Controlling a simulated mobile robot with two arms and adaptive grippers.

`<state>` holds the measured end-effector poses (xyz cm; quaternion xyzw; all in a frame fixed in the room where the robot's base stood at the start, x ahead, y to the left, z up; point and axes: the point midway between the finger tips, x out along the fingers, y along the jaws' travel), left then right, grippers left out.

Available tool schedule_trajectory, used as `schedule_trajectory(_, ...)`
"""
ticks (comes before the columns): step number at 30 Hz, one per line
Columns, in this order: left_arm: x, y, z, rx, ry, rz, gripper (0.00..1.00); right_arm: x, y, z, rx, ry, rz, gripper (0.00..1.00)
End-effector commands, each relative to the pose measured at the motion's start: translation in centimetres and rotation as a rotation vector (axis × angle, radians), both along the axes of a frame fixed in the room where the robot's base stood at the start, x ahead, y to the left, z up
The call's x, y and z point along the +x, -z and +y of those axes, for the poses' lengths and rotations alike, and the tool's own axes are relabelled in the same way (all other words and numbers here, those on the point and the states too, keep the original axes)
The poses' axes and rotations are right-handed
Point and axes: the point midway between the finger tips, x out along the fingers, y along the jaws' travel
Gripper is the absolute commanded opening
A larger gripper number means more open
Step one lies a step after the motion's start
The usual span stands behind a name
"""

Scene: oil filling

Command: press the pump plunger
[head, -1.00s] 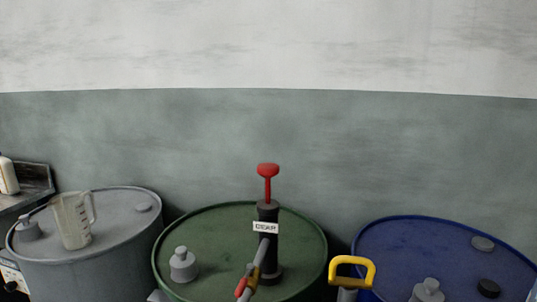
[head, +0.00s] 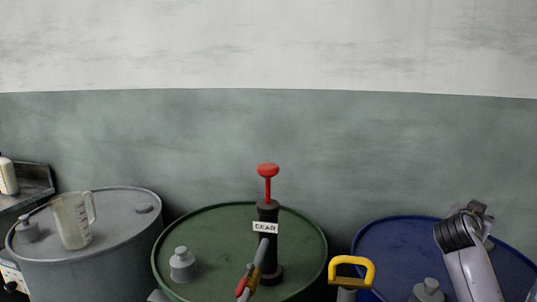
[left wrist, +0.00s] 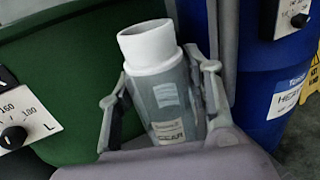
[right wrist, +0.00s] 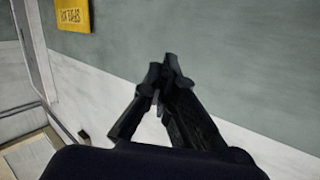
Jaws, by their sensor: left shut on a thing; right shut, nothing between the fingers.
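The pump (head: 268,245) is a black upright cylinder with a white GEAR label on the green drum (head: 215,225). Its red plunger (head: 267,172) stands raised, with the red shaft showing. A grey spout with a red part (head: 246,283) slopes down in front. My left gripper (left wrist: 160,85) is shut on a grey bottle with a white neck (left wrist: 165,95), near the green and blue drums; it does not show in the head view. My right gripper (head: 478,208) is over the blue drum, right of the pump and apart from it; in the right wrist view its fingers (right wrist: 165,68) are together and empty.
A grey drum (head: 120,205) on the left carries a clear measuring jug (head: 73,220). The blue drum (head: 390,235) stands at the right. A yellow handle (head: 352,262) rises between the green and blue drums. The air above the plunger is clear.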

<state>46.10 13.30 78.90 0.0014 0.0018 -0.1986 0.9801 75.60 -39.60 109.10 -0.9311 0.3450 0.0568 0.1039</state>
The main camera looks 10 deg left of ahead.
Motion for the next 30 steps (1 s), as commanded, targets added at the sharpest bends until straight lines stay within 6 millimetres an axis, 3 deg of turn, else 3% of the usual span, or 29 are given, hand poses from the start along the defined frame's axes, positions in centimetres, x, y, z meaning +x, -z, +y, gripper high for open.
schedule_trajectory(1,0.0,0.0,0.0,0.0,0.0,0.0,0.23,0.6,-1.2,3.0,0.021,-0.038,-0.003,0.0)
schedule_trajectory(7,0.0,0.0,0.0,0.0,0.0,0.0,0.23,1.6,-5.1,13.2,0.074,-0.169,0.008,0.0)
schedule_trajectory(14,0.0,0.0,0.0,0.0,0.0,0.0,0.23,0.3,-10.1,24.8,0.09,-0.324,0.031,0.0)
schedule_trajectory(20,0.0,0.0,0.0,0.0,0.0,0.0,0.23,-2.9,-14.3,34.3,0.063,-0.456,0.057,0.0)
schedule_trajectory(24,0.0,0.0,0.0,0.0,0.0,0.0,0.23,-6.2,-16.9,40.7,0.019,-0.544,0.075,0.0)
schedule_trajectory(30,0.0,0.0,0.0,0.0,0.0,0.0,0.23,-11.2,-19.5,47.8,-0.058,-0.64,0.1,0.0)
